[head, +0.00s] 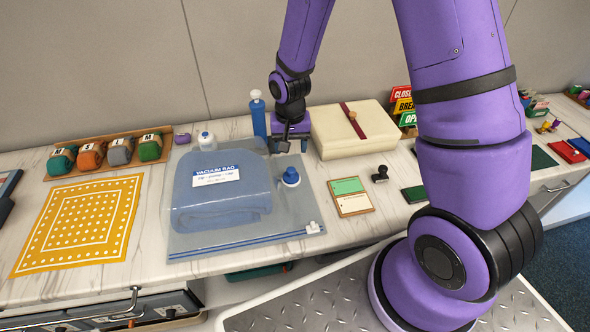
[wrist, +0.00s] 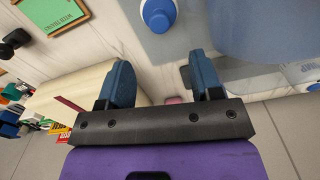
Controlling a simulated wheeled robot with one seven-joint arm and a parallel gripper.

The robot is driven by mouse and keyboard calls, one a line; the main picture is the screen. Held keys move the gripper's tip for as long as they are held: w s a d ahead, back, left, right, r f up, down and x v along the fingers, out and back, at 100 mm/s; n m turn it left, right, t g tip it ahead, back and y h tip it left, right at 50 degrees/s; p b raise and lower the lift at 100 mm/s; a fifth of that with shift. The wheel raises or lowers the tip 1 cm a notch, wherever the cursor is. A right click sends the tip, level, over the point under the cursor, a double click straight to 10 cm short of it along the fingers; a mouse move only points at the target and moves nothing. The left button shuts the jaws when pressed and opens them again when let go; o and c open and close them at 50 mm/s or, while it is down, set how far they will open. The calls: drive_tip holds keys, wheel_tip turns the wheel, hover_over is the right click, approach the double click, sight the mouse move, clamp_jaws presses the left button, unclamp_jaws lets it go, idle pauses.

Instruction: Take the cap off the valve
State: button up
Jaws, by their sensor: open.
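A clear vacuum bag (head: 190,243) lies flat on the counter with a folded blue-grey textile (head: 215,205) inside. The blue valve cap (head: 291,177) sits on the bag's right side, on a pale round valve base. The cap also shows at the top of the wrist view (wrist: 158,15). My gripper (head: 291,143) is above the counter, behind the cap and apart from it. Its two blue fingers are spread with nothing between them in the wrist view (wrist: 162,78). Whether the cap is loose on the valve cannot be told.
A cream box (head: 345,145) with a red band stands right of my gripper. A small white bottle (head: 207,141) is behind the bag. A green-and-cream card board (head: 350,197) and black stamp (head: 380,174) lie right of the cap.

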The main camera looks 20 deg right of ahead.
sight(291, 169)
wheel_tip(291, 169, down, 4)
drive_tip(key=shift+r, duration=0.1)
drive_tip(key=shift+s+a+f, duration=0.1)
drive_tip(key=shift+s+f, duration=0.05)
drive_tip(key=shift+f, duration=1.2)
drive_tip(key=shift+s+f, duration=0.15)
drive_tip(key=shift+f, duration=1.15)
drive_tip(key=c, duration=1)
